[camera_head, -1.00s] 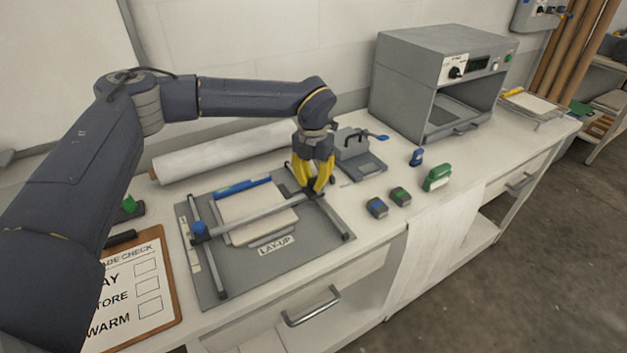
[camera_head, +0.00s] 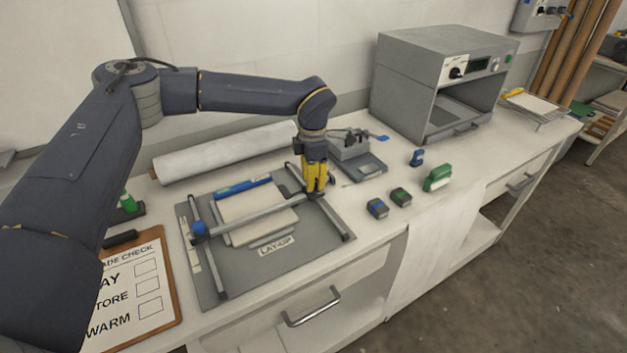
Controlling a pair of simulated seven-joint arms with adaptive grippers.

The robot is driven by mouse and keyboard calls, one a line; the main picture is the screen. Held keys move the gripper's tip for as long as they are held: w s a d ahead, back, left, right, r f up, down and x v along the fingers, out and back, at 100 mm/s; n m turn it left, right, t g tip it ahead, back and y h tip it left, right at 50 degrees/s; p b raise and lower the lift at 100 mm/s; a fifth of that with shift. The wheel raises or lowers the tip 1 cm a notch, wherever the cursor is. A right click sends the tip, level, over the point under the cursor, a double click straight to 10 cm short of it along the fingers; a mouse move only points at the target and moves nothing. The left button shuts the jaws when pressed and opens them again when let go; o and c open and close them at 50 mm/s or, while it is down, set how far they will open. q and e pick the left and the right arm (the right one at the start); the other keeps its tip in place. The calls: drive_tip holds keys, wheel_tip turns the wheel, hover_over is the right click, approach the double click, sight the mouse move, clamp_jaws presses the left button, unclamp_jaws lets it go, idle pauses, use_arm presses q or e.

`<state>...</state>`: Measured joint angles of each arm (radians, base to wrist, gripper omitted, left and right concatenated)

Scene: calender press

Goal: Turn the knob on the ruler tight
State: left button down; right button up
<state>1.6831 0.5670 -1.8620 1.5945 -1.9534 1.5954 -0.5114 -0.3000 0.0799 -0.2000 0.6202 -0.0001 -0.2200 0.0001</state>
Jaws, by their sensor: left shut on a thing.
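The ruler (camera_head: 252,219) is a grey bar lying across two side rails on the grey lay-up board (camera_head: 275,261). A blue knob (camera_head: 199,228) stands at its left end, on the left rail. My left gripper (camera_head: 316,191) points straight down at the ruler's right end, by the right rail. Its yellow fingers are close together, shut on the knob at that end, which they hide. My right gripper is not in view.
A pale sheet stack (camera_head: 256,213) and a blue strip (camera_head: 243,186) lie on the board. A white roll (camera_head: 222,153) lies behind it. A grey device (camera_head: 350,145) stands just right of my gripper, and small blocks (camera_head: 377,208) sit farther right.

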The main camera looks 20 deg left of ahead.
use_arm(q)
drive_tip(key=shift+s+a+f+m, duration=0.15)
drive_tip(key=shift+a+m, duration=0.05)
drive_tip(key=shift+m, duration=0.4)
drive_tip(key=c, duration=1.3)
unclamp_jaws()
drive_tip(key=shift+a, duration=0.1)
drive_tip(key=shift+c, duration=0.2)
drive_tip(key=shift+o, duration=1.4)
drive_tip(key=shift+d+r, duration=0.2)
drive_tip(key=shift+r, duration=0.05)
drive_tip(key=shift+r, duration=0.35)
wheel_tip(320, 180, up, 11)
